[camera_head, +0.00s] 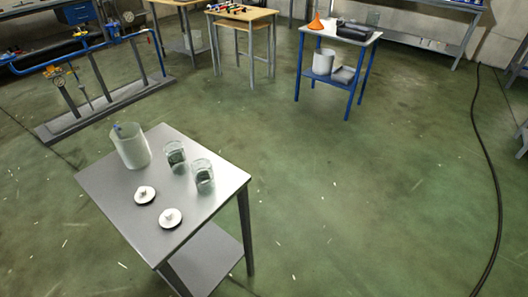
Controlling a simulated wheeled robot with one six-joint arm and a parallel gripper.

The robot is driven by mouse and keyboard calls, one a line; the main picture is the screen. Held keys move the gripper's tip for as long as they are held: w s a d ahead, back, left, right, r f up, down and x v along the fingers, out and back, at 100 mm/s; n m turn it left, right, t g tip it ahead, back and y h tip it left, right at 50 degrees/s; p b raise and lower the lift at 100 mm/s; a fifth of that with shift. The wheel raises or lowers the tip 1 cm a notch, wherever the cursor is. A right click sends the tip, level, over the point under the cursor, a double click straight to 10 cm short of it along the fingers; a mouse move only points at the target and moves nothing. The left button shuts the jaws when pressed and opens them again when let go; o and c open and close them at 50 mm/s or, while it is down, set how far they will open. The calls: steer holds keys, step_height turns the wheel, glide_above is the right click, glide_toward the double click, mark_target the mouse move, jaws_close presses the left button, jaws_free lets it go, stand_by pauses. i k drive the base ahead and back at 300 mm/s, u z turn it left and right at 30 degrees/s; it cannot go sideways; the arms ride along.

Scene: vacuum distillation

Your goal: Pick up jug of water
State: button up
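A whitish translucent jug (132,148) stands upright at the far left of the near metal table (128,188). A small blue bit shows at its rim. Whether it holds water cannot be told. My gripper is not in view.
Two glass jars, one left (176,157) and one right (204,176), stand beside the jug. Two white lids, upper (144,194) and lower (170,217), lie nearer. The blue-legged table (334,33) is farther off. Blue pipework (98,47) stands back left. A dark cable (484,150) crosses the right floor; the middle is clear.

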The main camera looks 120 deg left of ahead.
mark_target(129, 140)
steer(key=k, duration=2.85)
steer(key=u, duration=1.65)
